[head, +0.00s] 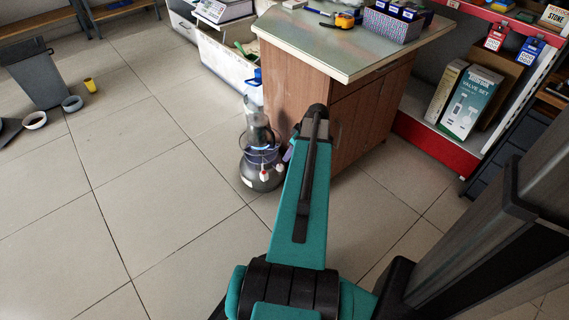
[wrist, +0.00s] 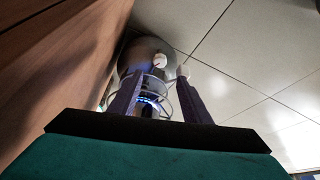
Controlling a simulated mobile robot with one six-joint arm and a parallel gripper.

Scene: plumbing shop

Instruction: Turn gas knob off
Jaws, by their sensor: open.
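A dark gas cylinder (head: 258,172) with a wire guard stands on the floor beside the wooden counter. A blue flame (head: 263,147) glows on it, and the glow also shows in the wrist view between my fingers. Two small pale knob-like parts sit on its side; one (wrist: 160,60) shows just beyond and between my fingertips, the other by the right fingertip. I cannot tell for sure which one is the gas knob. My gripper (wrist: 160,79) is open, its two purple fingers reaching towards the cylinder with nothing held. In the head view my arm mostly hides the gripper.
The wooden counter (head: 296,108) stands close on the right of the cylinder; its side fills the left of the wrist view. A blue-capped bottle (head: 254,92) shows just behind the cylinder. A grey bin (head: 37,79) stands far left.

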